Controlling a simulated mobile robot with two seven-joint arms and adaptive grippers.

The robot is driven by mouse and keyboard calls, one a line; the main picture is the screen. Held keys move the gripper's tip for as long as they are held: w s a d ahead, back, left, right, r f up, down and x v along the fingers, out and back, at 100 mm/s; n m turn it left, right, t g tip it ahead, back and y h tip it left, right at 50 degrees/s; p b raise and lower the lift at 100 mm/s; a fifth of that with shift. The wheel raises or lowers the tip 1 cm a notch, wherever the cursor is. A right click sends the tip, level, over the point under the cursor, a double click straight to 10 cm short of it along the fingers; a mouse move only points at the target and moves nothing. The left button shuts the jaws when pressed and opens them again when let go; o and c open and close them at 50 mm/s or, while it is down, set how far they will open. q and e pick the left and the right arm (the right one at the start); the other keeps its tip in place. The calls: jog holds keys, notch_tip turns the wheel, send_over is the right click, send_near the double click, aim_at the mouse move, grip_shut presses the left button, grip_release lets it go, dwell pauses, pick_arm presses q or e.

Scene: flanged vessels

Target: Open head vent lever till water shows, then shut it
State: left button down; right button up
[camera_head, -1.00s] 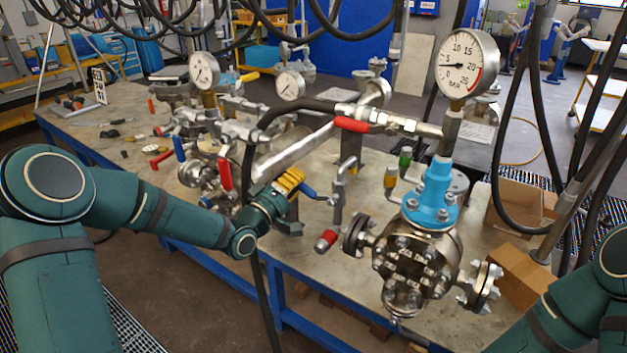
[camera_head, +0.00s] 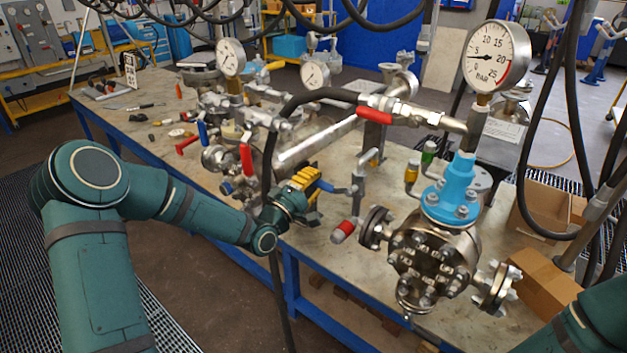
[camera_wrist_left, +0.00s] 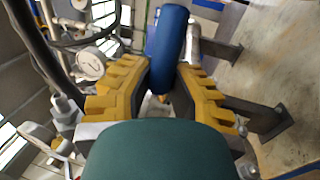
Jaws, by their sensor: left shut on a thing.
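My left gripper (camera_head: 303,186) has yellow ribbed fingers and is shut on a blue lever handle (camera_head: 326,186) at the front edge of the bench. In the left wrist view the blue handle (camera_wrist_left: 168,42) stands between the two yellow fingers (camera_wrist_left: 160,85). The valve body behind the handle is mostly hidden by the gripper. I see no water. My right arm shows at the lower right, but its gripper is out of view.
A red-handled lever (camera_head: 376,117) lies on the pipe above, and other red and blue levers stand to the left of my gripper. A red-tipped outlet (camera_head: 342,232) is close to its right. A black hose (camera_head: 268,165) hangs beside the gripper. Cardboard boxes (camera_head: 543,284) are at right.

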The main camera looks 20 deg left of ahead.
pick_arm(q)
jog(key=shift+f, duration=0.2)
jog(key=c, duration=0.9)
grip_release()
jog(key=shift+o, duration=0.2)
jog(key=shift+r, duration=0.1)
jog(key=v, duration=1.2)
